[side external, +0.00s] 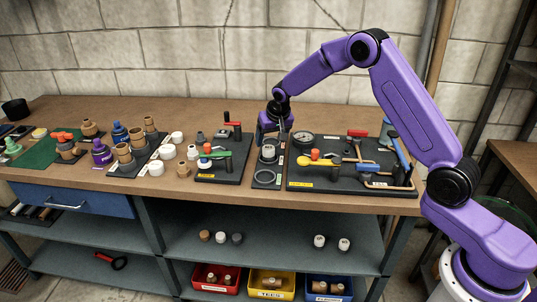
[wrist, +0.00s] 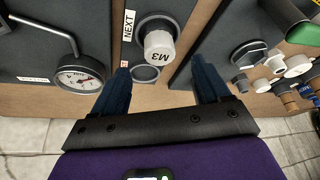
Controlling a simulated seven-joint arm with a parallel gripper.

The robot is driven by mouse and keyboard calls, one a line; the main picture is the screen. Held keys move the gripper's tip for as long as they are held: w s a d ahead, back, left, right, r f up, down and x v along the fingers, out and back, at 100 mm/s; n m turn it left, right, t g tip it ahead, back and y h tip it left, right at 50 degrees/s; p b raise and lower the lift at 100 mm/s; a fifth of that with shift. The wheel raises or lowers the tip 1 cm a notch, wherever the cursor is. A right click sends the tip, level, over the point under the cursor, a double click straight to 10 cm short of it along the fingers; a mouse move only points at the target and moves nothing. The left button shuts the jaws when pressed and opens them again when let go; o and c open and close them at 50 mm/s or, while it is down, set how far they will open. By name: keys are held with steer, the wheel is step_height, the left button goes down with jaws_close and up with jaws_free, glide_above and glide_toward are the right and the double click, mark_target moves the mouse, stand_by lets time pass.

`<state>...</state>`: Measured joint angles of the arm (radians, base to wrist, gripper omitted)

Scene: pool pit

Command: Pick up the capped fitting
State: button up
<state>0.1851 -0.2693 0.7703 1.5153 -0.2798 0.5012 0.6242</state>
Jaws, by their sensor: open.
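The capped fitting is most likely the grey-white one (side external: 268,153) standing on a narrow dark mat (side external: 281,160). My gripper (side external: 273,131) is just above and behind the fitting in the side external view. In the wrist view my open gripper (wrist: 161,66) has one blue finger to each side of the fitting's line, with the cap just beyond the tips. Nothing is held between the fingers. The fitting's far side is hidden.
A metal ring (side external: 265,177) lies on the same mat, in front of the fitting. A dark board with a pressure gauge (side external: 303,139), pipes and valves stands to the right. A valve board with a green handle (side external: 216,154) is close on the left. Several loose fittings crowd farther left.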

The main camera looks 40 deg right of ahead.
mark_target(269, 148)
steer(key=shift+x, duration=2.95)
steer(key=shift+s+a+f, duration=0.1)
steer(key=shift+s, duration=0.05)
steer(key=shift+c, duration=0.3)
steer(key=c, duration=1.1)
